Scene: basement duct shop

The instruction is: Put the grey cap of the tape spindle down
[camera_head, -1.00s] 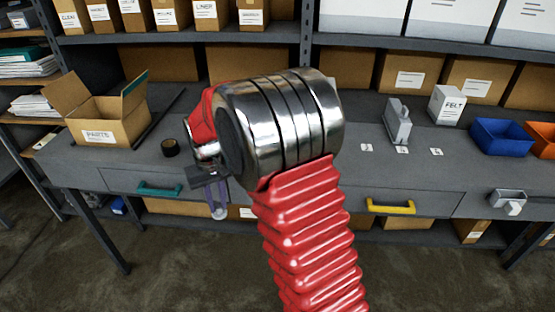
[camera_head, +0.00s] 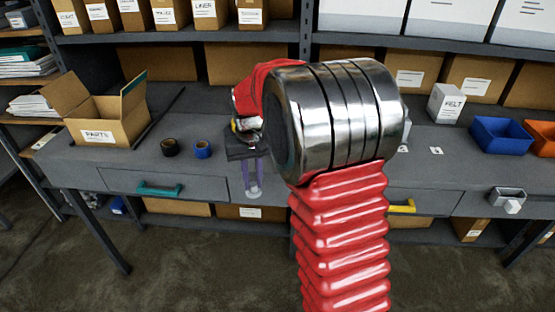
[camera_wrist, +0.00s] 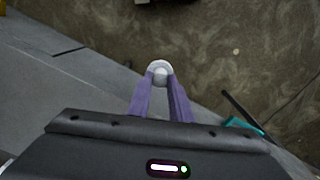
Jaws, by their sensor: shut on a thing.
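My gripper (camera_head: 252,180) is shut on the grey cap (camera_head: 254,193), a small round pale-grey piece at its purple fingertips. In the wrist view the cap (camera_wrist: 160,66) shows between the tips of my gripper (camera_wrist: 161,84), against the floor just past the bench's front edge. In the head view it hangs low in front of the bench's drawer face, right of the teal handle. A grey upright holder (camera_head: 405,112) on the bench is mostly hidden behind my arm; I cannot tell whether it is the tape spindle.
A black tape roll (camera_head: 170,147) and a blue tape roll (camera_head: 202,149) lie on the bench (camera_head: 125,165). An open parts box (camera_head: 105,130) stands left; a felt box (camera_head: 446,104) and blue bin (camera_head: 500,137) stand right. Bench space around the rolls is clear.

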